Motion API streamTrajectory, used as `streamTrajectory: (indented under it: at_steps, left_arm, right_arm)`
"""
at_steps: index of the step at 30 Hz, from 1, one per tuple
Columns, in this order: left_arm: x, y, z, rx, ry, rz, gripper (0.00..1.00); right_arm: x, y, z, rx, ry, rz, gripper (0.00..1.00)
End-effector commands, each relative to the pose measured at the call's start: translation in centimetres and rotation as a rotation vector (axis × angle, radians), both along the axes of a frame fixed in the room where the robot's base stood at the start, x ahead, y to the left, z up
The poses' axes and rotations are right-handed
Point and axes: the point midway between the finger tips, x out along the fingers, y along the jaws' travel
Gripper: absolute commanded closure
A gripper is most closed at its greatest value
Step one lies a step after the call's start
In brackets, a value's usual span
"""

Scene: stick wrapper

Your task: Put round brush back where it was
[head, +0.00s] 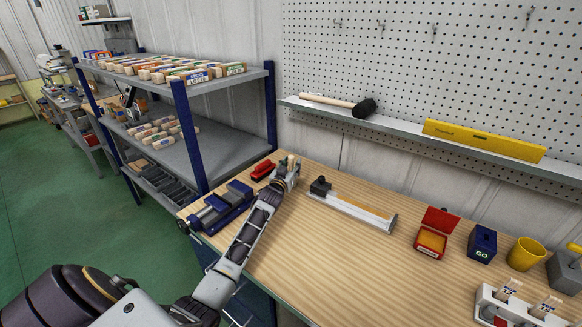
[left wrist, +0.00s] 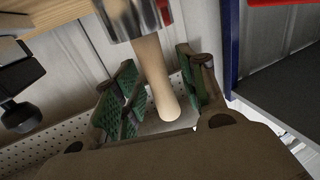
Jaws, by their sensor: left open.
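The round brush shows in the left wrist view as a pale wooden handle (left wrist: 154,75) with a shiny metal collar (left wrist: 133,15) at the top edge. Its bristles are out of view. In the head view only a pale handle end (head: 291,160) shows at my left gripper, near the table's back left edge. My left gripper (head: 286,177) is open, and its green-padded fingers, also in the left wrist view (left wrist: 162,90), stand on both sides of the handle. Whether a finger touches the handle I cannot tell. My right gripper is not in view.
A red item (head: 263,170) and a blue vise (head: 222,207) are left of the gripper. A long tool (head: 352,205), an open red box (head: 432,238) and a yellow cup (head: 525,254) are to the right. A shelf (head: 400,127) holds a mallet (head: 340,104) and a yellow level (head: 483,140).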

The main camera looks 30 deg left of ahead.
Motion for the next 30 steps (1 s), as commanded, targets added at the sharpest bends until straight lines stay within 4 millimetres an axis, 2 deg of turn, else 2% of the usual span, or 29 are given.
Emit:
streamTrajectory:
  at_steps: [11, 30]
  left_arm:
    - [-0.7, -0.2, 0.2, 0.000, 0.001, 0.000, 0.59]
    - [-5.7, -1.4, 0.2, -0.001, 0.000, 0.000, 0.59]
  right_arm:
    - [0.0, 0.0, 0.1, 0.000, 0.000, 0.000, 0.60]
    - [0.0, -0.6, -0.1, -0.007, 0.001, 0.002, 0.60]
